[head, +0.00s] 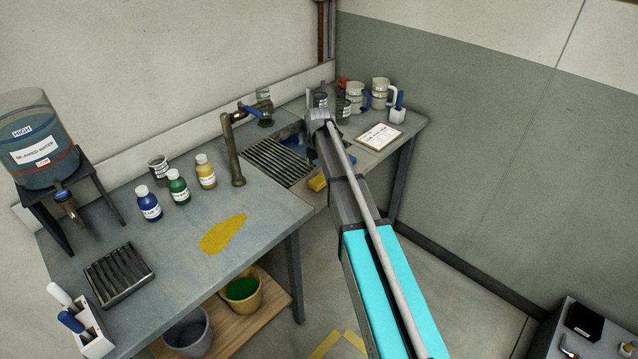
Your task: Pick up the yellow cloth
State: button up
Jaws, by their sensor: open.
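A flat, irregular yellow patch (222,234) lies on the front of the grey bench, below the bottles. I cannot tell whether it is a cloth or a spill. A smaller, thicker yellow piece (318,183) lies at the bench's front edge by the sink grate, partly hidden by my arm; it may be the yellow cloth. My arm reaches up from the lower right, over the bench by the sink.
A brass tap (237,150) stands beside the sink grate (272,160). Blue, green and yellow bottles (177,186) stand left of it. A water tank (38,140) is far left. Mugs (380,92) and a clipboard (380,137) are at the right end. Buckets (242,290) stand on the shelf below.

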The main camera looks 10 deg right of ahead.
aim_at(319, 179)
jog(key=shift+f, duration=0.1)
jog(key=shift+f+b, duration=2.55)
jog(key=shift+b, duration=0.1)
jog(key=shift+c, duration=0.3)
jog(key=c, duration=0.9)
jog(key=shift+r, duration=0.2)
jog(key=shift+c, duration=0.2)
notch_tip(319, 179, up, 3)
jog(key=p, duration=0.3)
jog(key=shift+f, duration=0.1)
jog(key=s+a+r+p, duration=0.1)
jog(key=s+r+p, duration=0.9)
jog(key=s, duration=0.4)
